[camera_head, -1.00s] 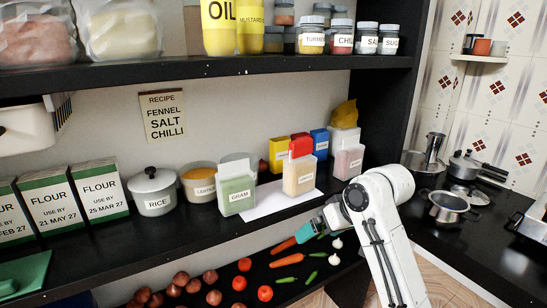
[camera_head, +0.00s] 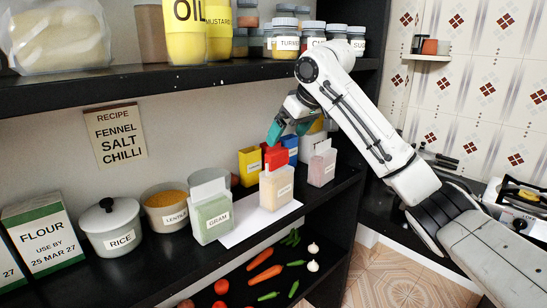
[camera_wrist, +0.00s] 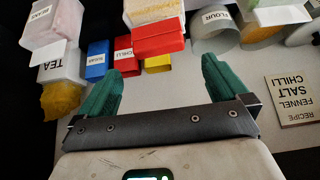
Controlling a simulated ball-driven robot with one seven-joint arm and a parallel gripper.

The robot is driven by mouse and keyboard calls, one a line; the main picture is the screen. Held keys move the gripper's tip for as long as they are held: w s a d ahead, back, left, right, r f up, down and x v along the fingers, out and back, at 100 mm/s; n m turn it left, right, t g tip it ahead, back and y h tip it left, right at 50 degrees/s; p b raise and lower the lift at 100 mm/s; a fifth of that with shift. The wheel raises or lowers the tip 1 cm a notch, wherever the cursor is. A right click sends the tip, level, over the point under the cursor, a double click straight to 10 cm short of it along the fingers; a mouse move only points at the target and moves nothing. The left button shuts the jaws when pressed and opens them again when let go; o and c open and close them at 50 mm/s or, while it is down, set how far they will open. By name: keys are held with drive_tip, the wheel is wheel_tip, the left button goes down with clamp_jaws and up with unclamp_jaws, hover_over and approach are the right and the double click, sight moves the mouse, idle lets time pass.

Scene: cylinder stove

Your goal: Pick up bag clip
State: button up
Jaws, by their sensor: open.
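A red block-like clip (camera_head: 275,158) sits on the top of a cream-coloured bag (camera_head: 277,188) on the lower shelf; I take it to be the bag clip. In the wrist view the clip (camera_wrist: 158,38) shows upside down beyond my fingers, at the top of the bag (camera_wrist: 155,10). My gripper (camera_head: 288,128), with teal fingers, is above the clip, apart from it. In the wrist view my gripper (camera_wrist: 161,65) is open with nothing between its fingers, and the clip lies roughly between them in the picture.
A yellow box (camera_head: 249,166), a red chilli box (camera_wrist: 124,58) and a blue box (camera_head: 290,143) stand behind the bag. A gram bag (camera_head: 212,215) is left, a pinkish bag (camera_head: 322,166) right. The upper shelf (camera_head: 180,85) with jars overhangs above.

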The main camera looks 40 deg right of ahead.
sight(278, 151)
drive_tip(key=shift+p+x, duration=0.6)
drive_tip(key=shift+x, duration=3)
drive_tip(key=shift+s+d, duration=0.1)
drive_tip(key=c, duration=1.1)
drive_tip(key=shift+r, duration=0.6)
drive_tip(key=s+a+r, duration=0.1)
drive_tip(key=s+r, duration=0.3)
drive_tip(key=s+a+r+b, duration=0.1)
drive_tip(key=s+r, duration=0.2)
drive_tip(key=s, duration=0.2)
drive_tip(key=s+a+r+b, duration=0.1)
drive_tip(key=s+r, duration=0.3)
drive_tip(key=shift+s+a+r, duration=0.1)
drive_tip(key=shift+s+r, duration=0.25)
